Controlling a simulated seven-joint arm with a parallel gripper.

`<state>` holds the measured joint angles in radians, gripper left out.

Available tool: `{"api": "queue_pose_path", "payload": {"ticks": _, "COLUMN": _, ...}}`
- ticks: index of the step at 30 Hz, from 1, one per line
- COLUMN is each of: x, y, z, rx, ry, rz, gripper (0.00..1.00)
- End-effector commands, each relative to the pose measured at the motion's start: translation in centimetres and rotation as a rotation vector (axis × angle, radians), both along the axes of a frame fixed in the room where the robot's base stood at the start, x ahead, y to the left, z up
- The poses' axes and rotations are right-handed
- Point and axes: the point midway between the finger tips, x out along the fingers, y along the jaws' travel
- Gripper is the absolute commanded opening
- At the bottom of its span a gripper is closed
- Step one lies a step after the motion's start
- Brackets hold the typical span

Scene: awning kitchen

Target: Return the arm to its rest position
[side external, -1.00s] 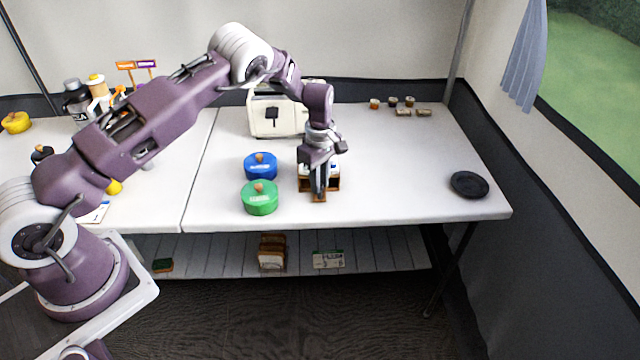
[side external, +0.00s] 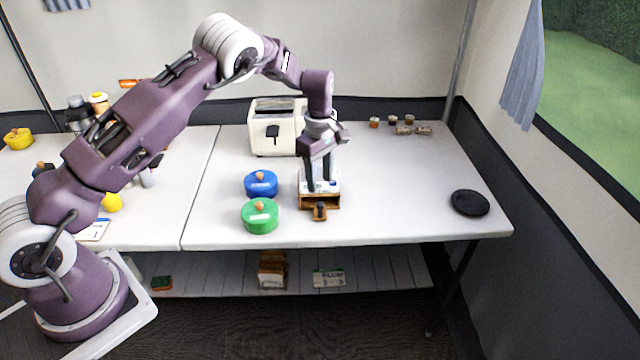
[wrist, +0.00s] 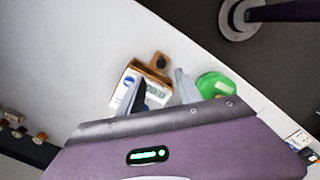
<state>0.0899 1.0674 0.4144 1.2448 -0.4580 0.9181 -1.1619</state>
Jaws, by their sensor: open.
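My gripper (side external: 322,188) is open and empty. Its two fingers point down above a small wooden box with a white top (side external: 305,199), which stands near the front edge of the table. A wooden piece with a dark knob (side external: 320,211) sticks out at the front of the box. In the wrist view the fingers (wrist: 160,92) are spread in front of the box's white top (wrist: 155,96), partly covering it. I cannot tell whether the fingertips touch the top. My arm is bent and reaches over the table.
A blue lidded pot (side external: 261,184) and a green lidded pot (side external: 259,217) stand left of the box. A cream toaster (side external: 275,128) is behind. A black plate (side external: 470,203) lies at the right. The table (side external: 405,205) between box and plate is clear.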

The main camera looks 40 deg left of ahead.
Motion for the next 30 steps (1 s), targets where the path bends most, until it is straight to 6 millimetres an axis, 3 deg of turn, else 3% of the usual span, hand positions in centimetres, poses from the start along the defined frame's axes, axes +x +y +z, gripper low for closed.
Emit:
{"api": "queue_pose_path", "payload": {"ticks": 4, "x": 0.0, "y": 0.0, "z": 0.0, "rx": 0.000, "ry": 0.000, "rz": 0.000, "gripper": 0.41}}
{"api": "queue_pose_path", "payload": {"ticks": 6, "x": -0.1, "y": -0.1, "z": 1.1, "rx": -0.005, "ry": -0.010, "rz": -0.014, "gripper": 0.41}}
{"api": "queue_pose_path", "payload": {"ticks": 8, "x": -0.4, "y": -0.3, "z": 3.6, "rx": -0.018, "ry": -0.032, "rz": -0.052, "gripper": 0.41}}
{"api": "queue_pose_path", "payload": {"ticks": 11, "x": -2.6, "y": -1.2, "z": 10.7, "rx": -0.046, "ry": -0.094, "rz": -0.193, "gripper": 0.41}}
{"api": "queue_pose_path", "payload": {"ticks": 12, "x": -4.2, "y": -1.7, "z": 13.8, "rx": -0.054, "ry": -0.125, "rz": -0.271, "gripper": 0.41}}
{"api": "queue_pose_path", "payload": {"ticks": 15, "x": -9.4, "y": -3.1, "z": 20.7, "rx": -0.055, "ry": -0.203, "rz": -0.489, "gripper": 0.41}}
{"api": "queue_pose_path", "payload": {"ticks": 18, "x": -16.0, "y": -4.5, "z": 25.8, "rx": -0.017, "ry": -0.285, "rz": -0.739, "gripper": 0.41}}
{"api": "queue_pose_path", "payload": {"ticks": 20, "x": -20.4, "y": -5.3, "z": 27.8, "rx": 0.027, "ry": -0.327, "rz": -0.894, "gripper": 0.41}}
{"api": "queue_pose_path", "payload": {"ticks": 24, "x": -29.9, "y": -6.2, "z": 28.9, "rx": 0.182, "ry": -0.388, "rz": -1.233, "gripper": 0.41}}
{"api": "queue_pose_path", "payload": {"ticks": 27, "x": -34.4, "y": -6.2, "z": 27.8, "rx": 0.290, "ry": -0.394, "rz": -1.406, "gripper": 0.41}}
{"api": "queue_pose_path", "payload": {"ticks": 30, "x": -36.7, "y": -6.0, "z": 26.7, "rx": 0.362, "ry": -0.386, "rz": -1.503, "gripper": 0.41}}
